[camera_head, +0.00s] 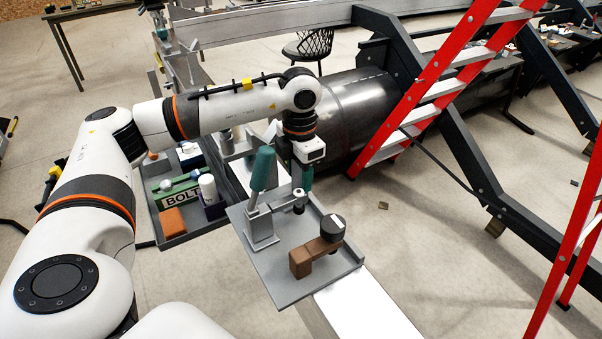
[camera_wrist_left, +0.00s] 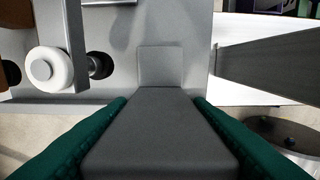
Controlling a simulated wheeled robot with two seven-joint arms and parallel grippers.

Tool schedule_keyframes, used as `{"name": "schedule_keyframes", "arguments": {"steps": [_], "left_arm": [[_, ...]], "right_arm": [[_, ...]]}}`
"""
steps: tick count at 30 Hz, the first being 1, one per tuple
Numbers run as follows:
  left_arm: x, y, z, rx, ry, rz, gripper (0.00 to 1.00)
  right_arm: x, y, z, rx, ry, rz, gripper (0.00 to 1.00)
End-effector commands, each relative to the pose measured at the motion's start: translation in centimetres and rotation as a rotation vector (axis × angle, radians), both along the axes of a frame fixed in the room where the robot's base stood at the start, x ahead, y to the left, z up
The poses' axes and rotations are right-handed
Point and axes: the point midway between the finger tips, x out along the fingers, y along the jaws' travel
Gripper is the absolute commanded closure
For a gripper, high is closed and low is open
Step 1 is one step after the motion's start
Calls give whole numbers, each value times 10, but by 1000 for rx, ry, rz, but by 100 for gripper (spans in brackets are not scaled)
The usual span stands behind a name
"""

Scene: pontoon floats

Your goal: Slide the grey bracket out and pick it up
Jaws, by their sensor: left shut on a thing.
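My left gripper (camera_head: 301,176) reaches down at the far edge of a grey plate (camera_head: 278,283), behind a toggle clamp (camera_head: 262,225) with a teal handle. In the left wrist view its teal fingers lie on both sides of the grey bracket (camera_wrist_left: 160,130) and are shut on it. The bracket's wide part is close to the camera, and its narrower end lies over the plate. The clamp's arm and white round part (camera_wrist_left: 49,69) stand left of the bracket, apart from it in this view. In the head view I cannot make out the bracket behind the gripper and clamp. My right gripper is not in view.
A brown block (camera_head: 303,262) with a dark round top piece stands on the plate's near side. A tray (camera_head: 172,240) holding an orange block, a white bottle and a green BOLT box is at left. A red ladder (camera_head: 440,75) and a dark cylinder (camera_head: 352,105) stand behind.

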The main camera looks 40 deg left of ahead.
Motion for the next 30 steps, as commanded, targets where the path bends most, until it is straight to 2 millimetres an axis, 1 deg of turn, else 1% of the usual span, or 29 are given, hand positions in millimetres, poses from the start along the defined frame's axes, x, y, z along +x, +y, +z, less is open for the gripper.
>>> {"name": "schedule_keyframes", "arguments": {"steps": [4,5,6,9,17,20,23,30], "left_arm": [[0,0,0,0,-1,0,83],[0,0,0,0,-1,0,50],[0,0,0,0,-1,0,43],[0,0,0,0,-1,0,29],[0,0,1,0,-1,0,29],[0,0,6,-1,-2,0,29],[1,-1,20,-2,-4,-1,29],[1,0,72,-1,-5,0,29]], "right_arm": [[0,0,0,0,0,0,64],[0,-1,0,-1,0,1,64],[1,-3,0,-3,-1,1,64],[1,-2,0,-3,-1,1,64],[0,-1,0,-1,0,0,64],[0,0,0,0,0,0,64],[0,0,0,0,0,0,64],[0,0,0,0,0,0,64]]}}
